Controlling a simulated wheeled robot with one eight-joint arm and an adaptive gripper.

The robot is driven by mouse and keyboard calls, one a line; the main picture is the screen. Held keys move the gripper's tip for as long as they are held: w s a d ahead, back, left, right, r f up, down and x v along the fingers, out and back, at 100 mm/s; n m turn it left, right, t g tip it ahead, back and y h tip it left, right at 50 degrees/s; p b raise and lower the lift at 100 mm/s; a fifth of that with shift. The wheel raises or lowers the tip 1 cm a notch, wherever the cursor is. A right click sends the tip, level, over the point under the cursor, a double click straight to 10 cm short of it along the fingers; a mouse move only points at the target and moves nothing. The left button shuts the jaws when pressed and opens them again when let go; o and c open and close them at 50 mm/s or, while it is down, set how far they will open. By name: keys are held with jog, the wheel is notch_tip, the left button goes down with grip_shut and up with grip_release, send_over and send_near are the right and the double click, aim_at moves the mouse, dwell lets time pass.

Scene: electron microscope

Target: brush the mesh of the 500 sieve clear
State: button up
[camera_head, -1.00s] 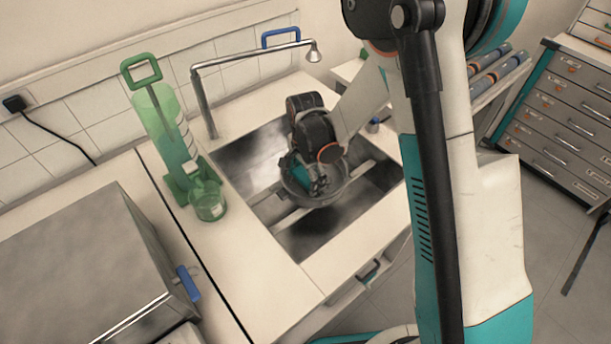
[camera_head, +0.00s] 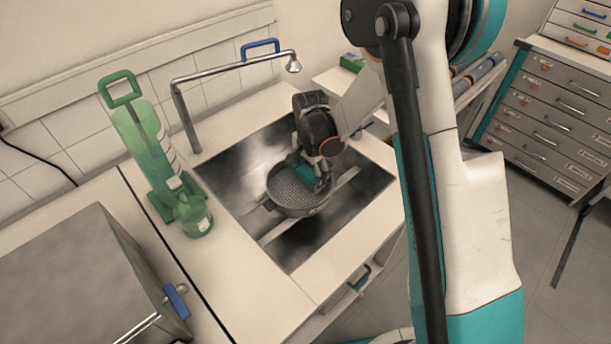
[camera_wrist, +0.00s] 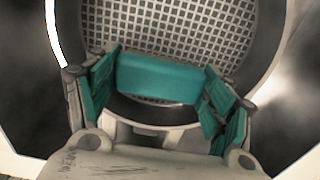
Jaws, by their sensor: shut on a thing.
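The round sieve (camera_head: 290,191) rests on bars across the sink, its grid mesh facing up. It also shows in the wrist view, with the mesh (camera_wrist: 195,30) inside a dark rim. My gripper (camera_head: 318,176) is over the right part of the sieve. In the wrist view my gripper (camera_wrist: 160,95) is shut on a teal block-like brush handle (camera_wrist: 158,78), which lies over the near edge of the mesh. The bristles are hidden, so I cannot tell whether they touch the mesh. The 500 mark is not readable.
The steel sink (camera_head: 240,168) surrounds the sieve, with a bent tap (camera_head: 236,68) behind it. A green cylinder with a handle (camera_head: 145,140) and a green jar (camera_head: 193,215) stand left of the sink. A grey metal box (camera_head: 85,275) stands at the front left.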

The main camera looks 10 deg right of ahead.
aim_at(300, 188)
jog(key=shift+s+a, duration=0.7)
jog(key=shift+a, duration=0.35)
jog(key=shift+s+a, duration=0.75)
jog(key=shift+a, duration=0.3)
jog(key=shift+s+a, duration=0.7)
jog(key=shift+a, duration=0.35)
jog(key=shift+w+d, duration=0.7)
jog(key=shift+d, duration=0.35)
jog(key=shift+w+d, duration=0.75)
jog(key=shift+d, duration=0.35)
jog(key=shift+w+d, duration=0.7)
jog(key=shift+d, duration=0.35)
jog(key=shift+s+a, duration=0.7)
jog(key=shift+a, duration=0.35)
jog(key=shift+s+a, duration=0.7)
jog(key=shift+a, duration=0.4)
jog(key=shift+s+a, duration=0.7)
jog(key=shift+a, duration=0.35)
jog(key=shift+w+d, duration=0.7)
jog(key=shift+d, duration=0.35)
jog(key=shift+w+d, duration=0.7)
jog(key=shift+d, duration=0.4)
jog(key=shift+w+d, duration=0.7)
jog(key=shift+d, duration=0.35)
jog(key=shift+s+a, duration=0.55)
jog(key=shift+a, duration=0.25)
jog(key=shift+s+a, duration=0.5)
jog(key=shift+a, duration=0.3)
notch_tip(300, 188, up, 12)
jog(key=p, duration=0.7)
